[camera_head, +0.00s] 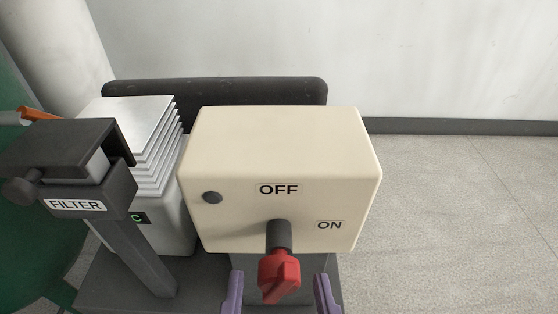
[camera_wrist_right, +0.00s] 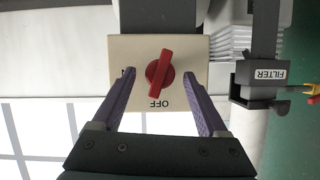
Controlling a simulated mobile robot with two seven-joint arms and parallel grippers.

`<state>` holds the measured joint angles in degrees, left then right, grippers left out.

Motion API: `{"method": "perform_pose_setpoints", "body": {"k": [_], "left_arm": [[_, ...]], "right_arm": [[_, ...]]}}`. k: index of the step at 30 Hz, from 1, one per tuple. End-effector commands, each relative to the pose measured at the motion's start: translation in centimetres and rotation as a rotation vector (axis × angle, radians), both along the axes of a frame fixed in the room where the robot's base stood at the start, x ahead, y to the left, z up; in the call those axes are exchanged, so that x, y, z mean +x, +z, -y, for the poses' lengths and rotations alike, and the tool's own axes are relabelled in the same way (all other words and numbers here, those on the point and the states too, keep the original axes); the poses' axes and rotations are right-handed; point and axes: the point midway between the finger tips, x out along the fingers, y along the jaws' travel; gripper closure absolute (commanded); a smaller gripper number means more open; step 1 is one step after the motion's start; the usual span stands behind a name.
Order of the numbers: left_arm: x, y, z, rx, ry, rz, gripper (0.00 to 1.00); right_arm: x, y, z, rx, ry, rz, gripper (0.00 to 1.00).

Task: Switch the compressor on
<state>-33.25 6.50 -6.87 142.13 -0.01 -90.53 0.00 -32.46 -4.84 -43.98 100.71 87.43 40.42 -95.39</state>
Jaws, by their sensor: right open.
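The cream switch box (camera_head: 285,145) stands in the middle of the head view, with OFF on its front at the top and ON to the right. Its red rotary knob (camera_head: 279,272) sticks out on a dark shaft. In the wrist view the knob (camera_wrist_right: 159,73) shows face on, its bar nearly upright, roughly in line with the OFF label. My right gripper (camera_head: 279,282) is open, with its purple fingers apart on either side of the knob. My left gripper is out of view.
Left of the box stand a dark bracket labelled FILTER (camera_head: 75,205) and a finned grey block (camera_head: 135,125). An orange handle (camera_head: 38,114) shows at the left edge. The floor at right is clear.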

Motion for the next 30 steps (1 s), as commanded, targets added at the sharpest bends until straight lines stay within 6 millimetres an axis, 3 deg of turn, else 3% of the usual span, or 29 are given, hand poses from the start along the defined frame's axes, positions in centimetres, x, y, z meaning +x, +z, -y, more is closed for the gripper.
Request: {"method": "perform_pose_setpoints", "body": {"k": [6, 15, 30], "left_arm": [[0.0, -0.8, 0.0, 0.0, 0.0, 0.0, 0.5], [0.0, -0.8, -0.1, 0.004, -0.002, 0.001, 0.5], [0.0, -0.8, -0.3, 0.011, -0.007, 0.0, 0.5]], "right_arm": [[2.1, -0.9, -0.1, 0.0, 0.001, 0.001, 0.24], [2.3, -0.9, -0.1, -0.001, 0.0, 0.001, 0.25], [2.2, -0.9, -0.1, -0.001, 0.0, 0.001, 0.81]]}}
